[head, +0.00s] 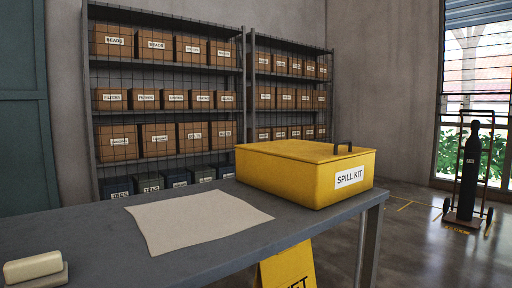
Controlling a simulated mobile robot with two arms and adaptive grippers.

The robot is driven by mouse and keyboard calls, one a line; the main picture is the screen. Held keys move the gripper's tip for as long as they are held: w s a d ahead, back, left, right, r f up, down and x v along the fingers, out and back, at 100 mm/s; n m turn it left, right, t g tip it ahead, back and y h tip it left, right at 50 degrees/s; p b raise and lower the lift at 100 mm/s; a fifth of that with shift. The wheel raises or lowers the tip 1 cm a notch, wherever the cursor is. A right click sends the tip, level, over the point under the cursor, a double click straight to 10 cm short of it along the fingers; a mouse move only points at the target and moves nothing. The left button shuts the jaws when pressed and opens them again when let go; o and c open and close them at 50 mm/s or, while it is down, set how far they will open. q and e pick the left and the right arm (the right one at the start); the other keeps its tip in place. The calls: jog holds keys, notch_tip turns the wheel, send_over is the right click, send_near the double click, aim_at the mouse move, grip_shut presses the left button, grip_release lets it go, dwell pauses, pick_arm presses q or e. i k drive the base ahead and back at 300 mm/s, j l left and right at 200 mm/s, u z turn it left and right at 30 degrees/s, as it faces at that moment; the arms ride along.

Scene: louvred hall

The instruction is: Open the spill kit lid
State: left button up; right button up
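The spill kit (290,180) is a yellow box with a white "SPILL KIT" label on its front right face. It stands near the right end of a grey table. Its lid (300,151) is down on the box. Neither of my grippers shows in the head view.
The grey table (110,222) also bears a flat beige sheet (195,217) and a cream block (33,267) at the front left. A yellow floor sign (288,268) stands by the table. Shelves of boxes (165,95) line the wall. A cylinder trolley (468,175) stands right.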

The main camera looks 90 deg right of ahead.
aim_at(310, 151)
jog(key=z, duration=1.85)
